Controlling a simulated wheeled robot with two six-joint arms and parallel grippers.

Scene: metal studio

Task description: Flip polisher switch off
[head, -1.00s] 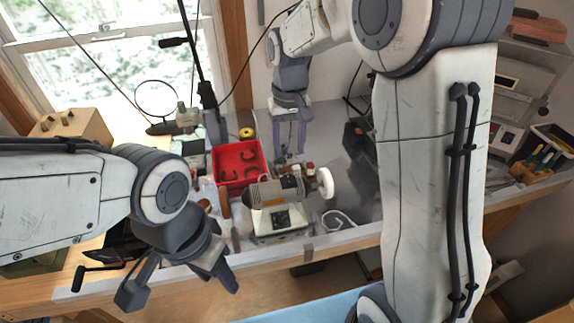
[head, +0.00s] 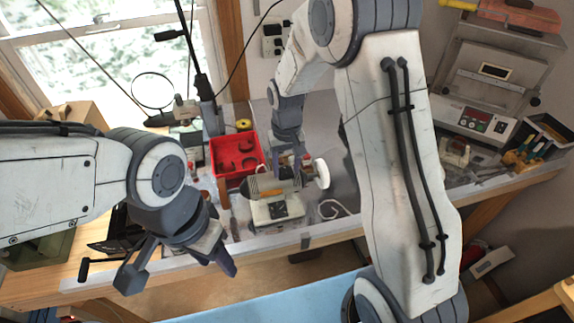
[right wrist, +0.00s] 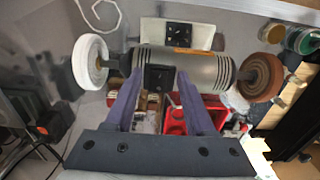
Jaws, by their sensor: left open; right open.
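The polisher, a grey motor (head: 273,186) on a pale base (head: 262,212), stands on the workbench near its front edge. Its white wheel (head: 321,173) is on the right in the head view. The right wrist view shows the motor (right wrist: 205,68), the white wheel (right wrist: 88,62) and a brown wheel (right wrist: 262,76). A black plate (head: 277,210) is on the base; its switch position is too small to read. My right gripper (head: 292,160) is open behind the motor, fingers pointing towards it (right wrist: 157,78); contact cannot be told. My left gripper (head: 180,268) is open and empty at the bench's front edge.
A red bin (head: 236,155) stands behind the polisher to the left. A white cord (head: 333,209) lies right of the base. A grey machine with a control panel (head: 474,118) and a tool box (head: 535,145) stand at the right.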

